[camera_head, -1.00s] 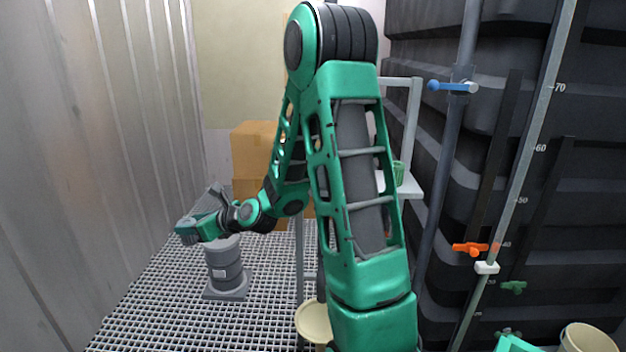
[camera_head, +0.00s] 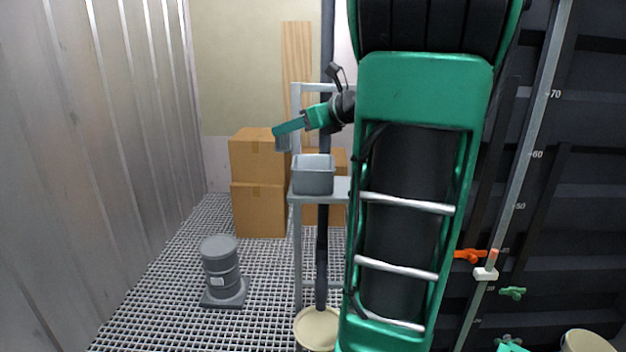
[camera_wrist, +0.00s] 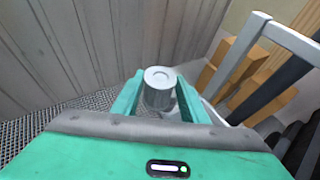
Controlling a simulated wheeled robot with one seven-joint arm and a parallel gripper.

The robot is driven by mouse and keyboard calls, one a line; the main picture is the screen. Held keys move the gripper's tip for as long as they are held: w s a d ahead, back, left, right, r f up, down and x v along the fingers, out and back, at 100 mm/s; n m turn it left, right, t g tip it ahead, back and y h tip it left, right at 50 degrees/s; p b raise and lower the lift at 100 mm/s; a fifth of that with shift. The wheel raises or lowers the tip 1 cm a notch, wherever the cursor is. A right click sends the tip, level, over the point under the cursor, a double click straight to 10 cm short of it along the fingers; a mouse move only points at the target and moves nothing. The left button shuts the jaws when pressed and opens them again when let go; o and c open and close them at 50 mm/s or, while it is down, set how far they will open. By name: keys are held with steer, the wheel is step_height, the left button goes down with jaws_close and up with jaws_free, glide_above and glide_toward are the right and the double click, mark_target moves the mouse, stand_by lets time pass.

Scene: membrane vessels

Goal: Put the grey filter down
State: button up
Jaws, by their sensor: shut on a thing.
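The grey filter (camera_wrist: 160,88) is a small grey cylinder with a round, pale top. In the wrist view it sits between the two teal fingers of my gripper (camera_wrist: 158,100), which is shut on it. In the head view my gripper (camera_head: 288,129) is up in the air, and the filter (camera_head: 284,143) shows as a grey piece beneath the fingers. It hangs above and slightly left of a grey open box (camera_head: 313,179) on a grey stand, apart from it.
The grey stand (camera_head: 297,235) holds the box; my arm hides its right side. A grey drum (camera_head: 221,267) stands on the grating floor at left. Cardboard boxes (camera_head: 258,185) are stacked behind. A cream round dish (camera_head: 317,329) is low in front. The left floor is mostly clear.

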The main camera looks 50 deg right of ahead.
steer(key=shift+w+d+f, duration=0.15)
steer(key=shift+d+f, duration=2.6)
steer(key=shift+d, duration=0.1)
steer(key=shift+w+d+f, duration=0.1)
steer(key=shift+d+f, duration=2.6)
steer(key=shift+d, duration=0.15)
steer(key=shift+f, duration=0.6)
steer(key=o, duration=1)
steer(key=shift+r, duration=0.2)
steer(key=shift+r+v, duration=0.15)
steer(key=shift+v, duration=2.95)
steer(key=shift+r+v, duration=0.15)
steer(key=shift+v, duration=2.95)
